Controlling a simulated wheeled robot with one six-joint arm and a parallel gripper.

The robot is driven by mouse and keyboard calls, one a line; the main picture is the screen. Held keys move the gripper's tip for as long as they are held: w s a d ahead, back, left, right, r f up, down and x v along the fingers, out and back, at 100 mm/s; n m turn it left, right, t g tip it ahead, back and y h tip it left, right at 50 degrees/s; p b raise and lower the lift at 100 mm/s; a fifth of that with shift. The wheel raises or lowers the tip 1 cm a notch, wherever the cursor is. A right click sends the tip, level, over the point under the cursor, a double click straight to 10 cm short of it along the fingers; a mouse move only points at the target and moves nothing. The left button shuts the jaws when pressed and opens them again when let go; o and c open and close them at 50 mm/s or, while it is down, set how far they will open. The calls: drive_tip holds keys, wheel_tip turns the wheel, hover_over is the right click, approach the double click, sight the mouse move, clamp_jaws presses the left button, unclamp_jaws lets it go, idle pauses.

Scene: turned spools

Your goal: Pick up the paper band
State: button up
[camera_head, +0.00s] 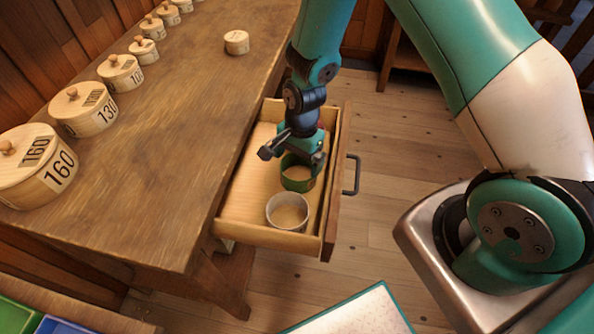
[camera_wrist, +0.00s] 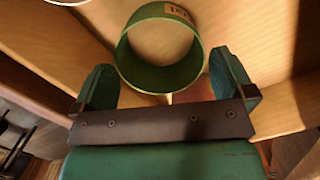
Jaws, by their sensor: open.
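A pale, whitish round band (camera_head: 288,212), which looks like paper, stands in the front part of the open drawer. Its edge shows at the top of the wrist view (camera_wrist: 85,2). A green round band (camera_head: 298,184) stands beside it in the drawer.
The open drawer (camera_head: 268,238) has wooden walls and a dark handle (camera_head: 352,175) at its front. The wooden bench (camera_head: 180,150) carries a row of numbered lidded round boxes (camera_head: 85,108) and a small lone box (camera_head: 236,42). Part of the drawer floor left of the bands is clear.

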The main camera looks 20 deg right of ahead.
wheel_tip(320, 180, down, 5)
drive_tip(key=shift+f+p, duration=0.15)
drive_tip(key=shift+p, duration=0.2)
drive_tip(key=shift+c, duration=0.2)
drive_tip(key=c, duration=0.6)
drive_tip(key=shift+o, duration=0.2)
